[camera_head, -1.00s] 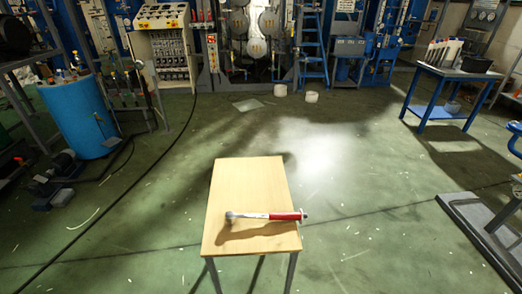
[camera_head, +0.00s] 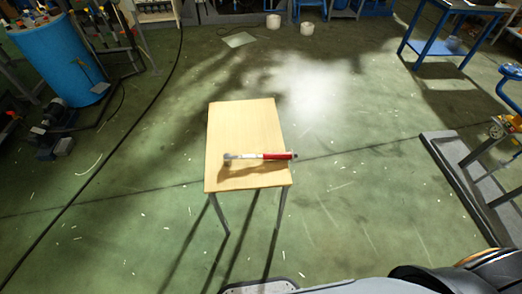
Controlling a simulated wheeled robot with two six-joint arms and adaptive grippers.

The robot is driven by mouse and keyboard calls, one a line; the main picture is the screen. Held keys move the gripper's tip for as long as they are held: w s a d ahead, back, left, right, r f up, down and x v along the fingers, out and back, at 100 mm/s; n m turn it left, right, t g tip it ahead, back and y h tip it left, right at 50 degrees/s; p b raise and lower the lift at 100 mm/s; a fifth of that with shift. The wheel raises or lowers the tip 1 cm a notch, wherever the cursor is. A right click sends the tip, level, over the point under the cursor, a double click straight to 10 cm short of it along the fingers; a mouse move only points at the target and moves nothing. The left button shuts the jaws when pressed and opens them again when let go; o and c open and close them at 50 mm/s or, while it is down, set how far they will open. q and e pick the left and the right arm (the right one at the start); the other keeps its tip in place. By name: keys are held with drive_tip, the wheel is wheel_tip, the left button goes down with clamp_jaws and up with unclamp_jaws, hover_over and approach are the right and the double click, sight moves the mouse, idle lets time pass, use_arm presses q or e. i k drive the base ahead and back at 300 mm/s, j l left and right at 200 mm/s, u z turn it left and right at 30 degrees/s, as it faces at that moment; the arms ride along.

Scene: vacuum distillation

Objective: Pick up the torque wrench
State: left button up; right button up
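The torque wrench (camera_head: 262,156) lies flat across a small wooden table (camera_head: 240,122). Its silver head is at the left and its red handle points right, with the black end at or slightly past the table's right edge. A dark shadow falls on the tabletop beside it. Neither gripper shows in the head view, and nothing is touching the wrench.
A blue drum (camera_head: 62,58) stands at the upper left, with a dark cable on the floor near it. A blue workbench (camera_head: 436,46) is at the upper right, and a grey metal platform (camera_head: 470,185) at the right. The green floor around the table is mostly clear.

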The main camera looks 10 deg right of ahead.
sight(227, 158)
drive_tip(key=i+j+z, duration=0.1)
drive_tip(key=z, duration=0.4)
drive_tip(key=j+z, duration=0.2)
drive_tip(key=z, duration=0.3)
drive_tip(key=i+j+z, duration=0.1)
drive_tip(key=j+z, duration=0.2)
drive_tip(key=j, duration=0.75)
drive_tip(key=j+z, duration=0.25)
drive_tip(key=j, duration=0.8)
